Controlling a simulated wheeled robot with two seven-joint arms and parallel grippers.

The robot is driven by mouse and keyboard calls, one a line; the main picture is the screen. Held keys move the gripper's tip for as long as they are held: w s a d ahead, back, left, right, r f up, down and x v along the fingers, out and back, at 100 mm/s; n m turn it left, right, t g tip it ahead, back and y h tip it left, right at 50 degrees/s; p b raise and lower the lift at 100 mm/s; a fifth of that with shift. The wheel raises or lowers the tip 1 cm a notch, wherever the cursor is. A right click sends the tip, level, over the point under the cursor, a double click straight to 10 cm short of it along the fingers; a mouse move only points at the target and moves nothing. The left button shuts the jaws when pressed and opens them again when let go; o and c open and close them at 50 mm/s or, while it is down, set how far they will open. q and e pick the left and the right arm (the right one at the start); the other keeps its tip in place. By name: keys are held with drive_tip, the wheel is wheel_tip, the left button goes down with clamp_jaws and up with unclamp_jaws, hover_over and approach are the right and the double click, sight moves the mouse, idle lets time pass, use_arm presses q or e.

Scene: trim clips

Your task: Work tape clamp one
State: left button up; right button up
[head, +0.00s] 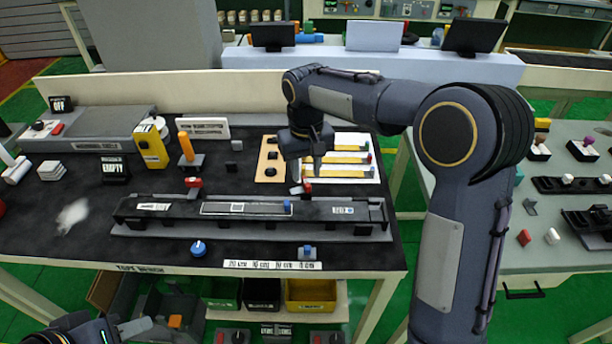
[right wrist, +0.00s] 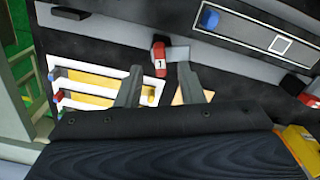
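The long dark tape fixture (head: 160,218) lies across the black bench. A red clamp lever marked "1" (right wrist: 159,55) stands at its back edge, beside a grey block. In the head view this red lever (head: 307,187) is just below my right gripper (head: 305,170). Another red lever (head: 193,182) stands further left on the back edge. My right gripper (right wrist: 162,88) points down with its fingers apart and nothing between them; the red lever appears beyond the fingertips, apart from them. My left gripper (head: 132,327) is partly visible at the lower left, away from the fixture; its opening is unclear.
A blue slider (head: 287,207) sits on the fixture. A blue knob (head: 198,248) and a blue clip (head: 307,252) are at the bench front. A yellow device (head: 150,146) stands at the back left.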

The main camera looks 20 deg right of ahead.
sight(307, 181)
drive_tip(key=shift+r, duration=2.35)
drive_tip(key=s+d+r+m+t+y, duration=0.1)
drive_tip(key=s+d, duration=0.3)
drive_tip(key=s, duration=0.3)
drive_tip(key=s+d+r+t+y, duration=0.1)
drive_tip(key=s+d+r+y, duration=0.15)
drive_tip(key=s, duration=0.35)
drive_tip(key=s+f+t, duration=0.1)
drive_tip(key=s+f, duration=0.2)
drive_tip(key=s, duration=0.4)
drive_tip(key=s+f+m+t, duration=0.1)
drive_tip(key=s+f+t, duration=0.1)
drive_tip(key=s, duration=0.6)
drive_tip(key=shift+a+f+t, duration=0.3)
drive_tip(key=shift+f, duration=0.5)
